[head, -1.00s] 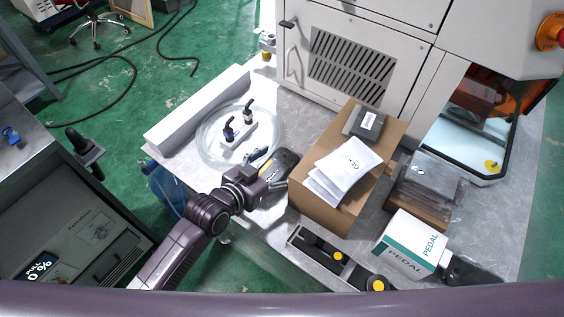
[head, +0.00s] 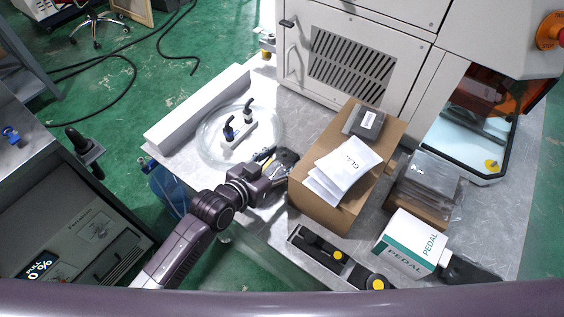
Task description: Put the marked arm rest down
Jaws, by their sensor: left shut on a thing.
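My left gripper (head: 283,162) is low over the table, close against the left side of the open cardboard box (head: 322,207). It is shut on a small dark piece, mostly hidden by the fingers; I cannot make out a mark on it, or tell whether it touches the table. Two black pieces with yellow round spots lie at the table's front edge: a long one (head: 312,244) and a shorter one (head: 366,279). I cannot tell which piece is the marked arm rest. My right gripper is not in view.
A clear round dish (head: 208,150) with two black-handled fittings stands behind the gripper. White packets (head: 346,165) lie on the box. A PEDAL carton (head: 405,247) and bagged parts (head: 430,180) are to the right. The grey machine (head: 355,60) closes off the back.

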